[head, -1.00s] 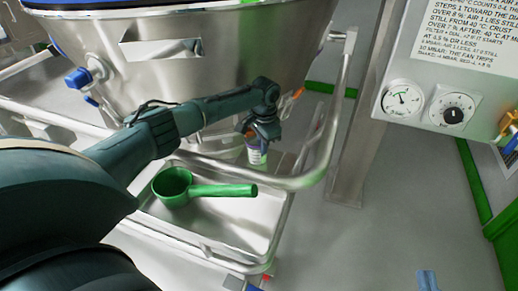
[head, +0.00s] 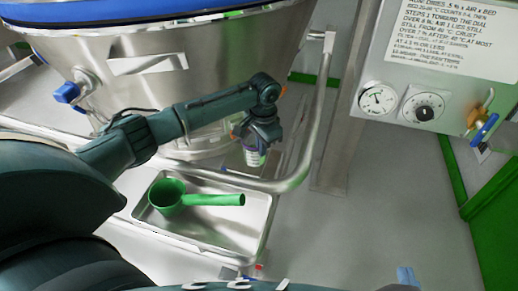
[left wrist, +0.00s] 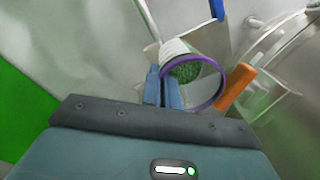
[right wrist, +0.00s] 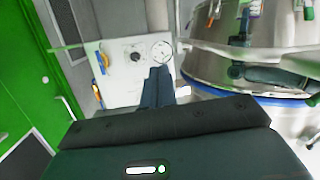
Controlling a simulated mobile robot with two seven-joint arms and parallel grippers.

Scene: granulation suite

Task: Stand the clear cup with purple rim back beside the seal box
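The clear cup with purple rim (head: 253,157) hangs below my left gripper (head: 262,138) in the head view, beside the steel vessel. In the left wrist view its purple rim (left wrist: 221,92) faces the camera, with green grains inside. The left fingers (left wrist: 161,88) are close together at the cup's wall and appear to grip it. My right gripper (right wrist: 157,85) has its fingers together with nothing between them, facing the gauge panel. I cannot pick out the seal box in any view.
A green scoop (head: 185,198) lies in a steel tray (head: 245,236) below my left arm. A curved steel rail (head: 311,125) runs right of the cup. The steel vessel (head: 215,62) stands behind. A gauge panel (head: 445,70) is at right. An orange piece (left wrist: 236,88) lies near the cup.

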